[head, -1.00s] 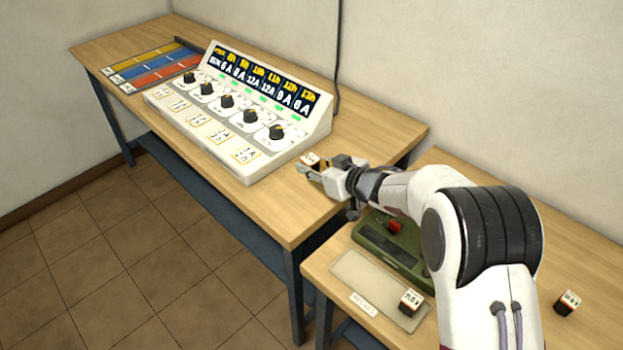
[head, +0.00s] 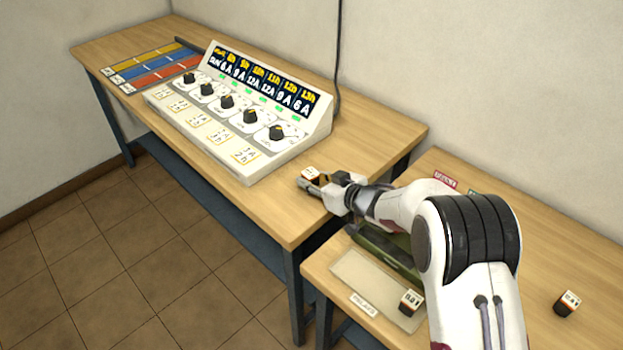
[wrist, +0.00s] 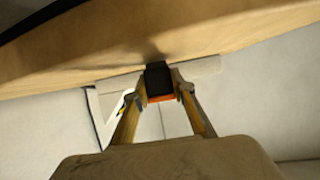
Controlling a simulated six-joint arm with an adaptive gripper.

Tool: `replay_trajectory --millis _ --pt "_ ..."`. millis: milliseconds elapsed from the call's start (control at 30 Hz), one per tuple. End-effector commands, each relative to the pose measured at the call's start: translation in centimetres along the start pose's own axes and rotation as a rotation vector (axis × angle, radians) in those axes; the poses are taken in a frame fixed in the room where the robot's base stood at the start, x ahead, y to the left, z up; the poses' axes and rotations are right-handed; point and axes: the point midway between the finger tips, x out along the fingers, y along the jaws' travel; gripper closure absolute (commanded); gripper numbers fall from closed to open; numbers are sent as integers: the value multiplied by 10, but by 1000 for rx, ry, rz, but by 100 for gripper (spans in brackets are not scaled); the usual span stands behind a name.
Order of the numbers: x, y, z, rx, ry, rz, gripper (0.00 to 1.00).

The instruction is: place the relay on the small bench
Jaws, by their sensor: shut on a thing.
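My gripper (head: 311,184) is shut on a relay (head: 310,173), a small block with a pale marked top. In the wrist view the relay (wrist: 158,80) shows a black body and an orange band between the fingertips (wrist: 160,97). It is over the right end of the long bench (head: 370,135), to the right of the console; I cannot tell how high. The small bench (head: 530,240) stands at the right, partly hidden by my arm. A second relay (head: 410,302) sits on a pale tray there, and a third (head: 567,303) stands on bare wood at the right.
A sloped console (head: 240,110) with dials and displays stands on the long bench. A coloured chart (head: 150,65) lies at its far left. On the small bench are the pale tray (head: 355,272), a partly hidden green device (head: 375,247) and a red label (head: 445,179). The bench's right side is mostly clear.

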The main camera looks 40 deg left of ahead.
Motion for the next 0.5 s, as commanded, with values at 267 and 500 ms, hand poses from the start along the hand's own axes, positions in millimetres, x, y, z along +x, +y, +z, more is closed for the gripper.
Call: replay_trajectory --millis 267,500 --pt "0 0 0 0 1 0 98" --pt "2 0 3 -1 0 0 68"
